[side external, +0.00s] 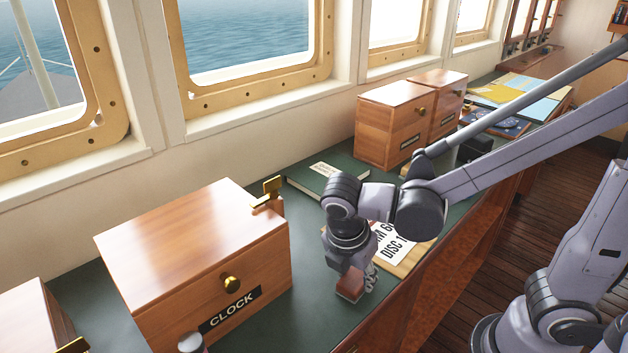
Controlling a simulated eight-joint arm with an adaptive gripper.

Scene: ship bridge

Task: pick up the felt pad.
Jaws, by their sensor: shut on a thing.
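The felt pad (350,285) appears as a small reddish-brown block at the tips of my gripper (355,281). My gripper points down over the green counter top, near its front edge, and is shut on the pad. The fingers hide part of the pad. I cannot tell whether the pad touches the counter or is held just above it.
A wooden box labelled CLOCK (205,275) stands left of my gripper. A wooden board with a printed white sheet (395,243) lies just right of it. A green book (328,178) lies behind. Two wooden boxes (398,125) stand farther back by the windows.

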